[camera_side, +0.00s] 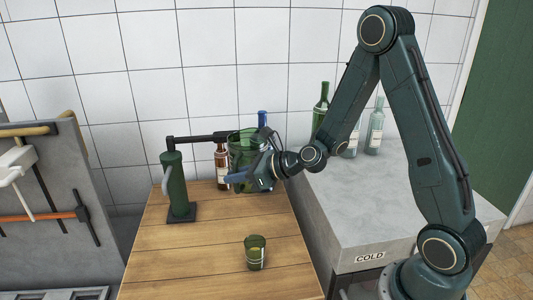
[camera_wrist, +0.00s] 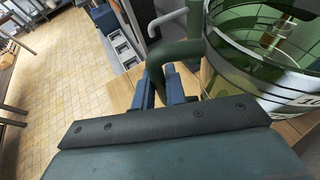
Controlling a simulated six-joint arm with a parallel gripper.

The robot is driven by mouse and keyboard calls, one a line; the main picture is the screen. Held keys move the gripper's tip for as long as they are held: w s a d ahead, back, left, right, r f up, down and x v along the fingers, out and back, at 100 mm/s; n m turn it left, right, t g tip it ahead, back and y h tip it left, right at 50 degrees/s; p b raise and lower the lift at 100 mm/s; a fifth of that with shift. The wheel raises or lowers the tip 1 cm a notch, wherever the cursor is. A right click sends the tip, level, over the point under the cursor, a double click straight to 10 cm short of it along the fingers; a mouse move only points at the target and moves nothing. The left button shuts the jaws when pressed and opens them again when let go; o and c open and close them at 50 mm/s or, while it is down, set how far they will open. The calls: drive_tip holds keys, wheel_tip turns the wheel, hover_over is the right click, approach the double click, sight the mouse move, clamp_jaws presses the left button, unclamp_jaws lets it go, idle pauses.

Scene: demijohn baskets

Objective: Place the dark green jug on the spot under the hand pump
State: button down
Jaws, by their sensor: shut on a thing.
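The dark green see-through jug (camera_side: 246,150) is upright at the back right of the wooden table, overlapping the spout end in the side view. My gripper (camera_side: 240,178) is shut on its handle. In the wrist view the blue fingers (camera_wrist: 167,92) are on either side of the green handle, with the jug body (camera_wrist: 255,75) to the right. The hand pump (camera_side: 178,185) is a dark green cylinder on a black base, its black spout arm reaching right. I cannot tell if the jug touches the table. The spot under the spout is not visible.
A small green cup (camera_side: 255,254) stands near the table's front. A brown bottle (camera_side: 222,166) and a blue bottle (camera_side: 262,119) are behind the jug. More bottles (camera_side: 375,128) stand on the grey counter (camera_side: 340,200) at right. The table's front left is clear.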

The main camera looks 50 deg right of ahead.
drive_tip(key=a+f+n+g+y, duration=0.1)
drive_tip(key=a+f+n+y, duration=0.1)
drive_tip(key=f, duration=0.6)
drive_tip(key=a+f+n+g+y, duration=0.1)
drive_tip(key=f+n+g+y, duration=0.1)
drive_tip(key=f, duration=0.6)
drive_tip(key=shift+s+a+n+y, duration=0.3)
drive_tip(key=shift+a+n+y, duration=0.1)
drive_tip(key=shift+n, duration=0.1)
drive_tip(key=shift+w, duration=0.1)
drive_tip(key=shift+w+a+r+x, duration=0.15)
drive_tip(key=shift+r+x, duration=0.4)
drive_tip(key=shift+x, duration=2.4)
drive_tip(key=shift+w+a+r+x, duration=0.15)
drive_tip(key=shift+r+x, duration=0.35)
drive_tip(key=shift+x, duration=2.5)
drive_tip(key=shift+w+a+r+x, duration=0.15)
drive_tip(key=shift+r+x, duration=0.4)
drive_tip(key=shift+x, duration=2.4)
drive_tip(key=shift+f, duration=0.15)
drive_tip(key=c, duration=1.4)
unclamp_jaws()
drive_tip(key=shift+c, duration=0.2)
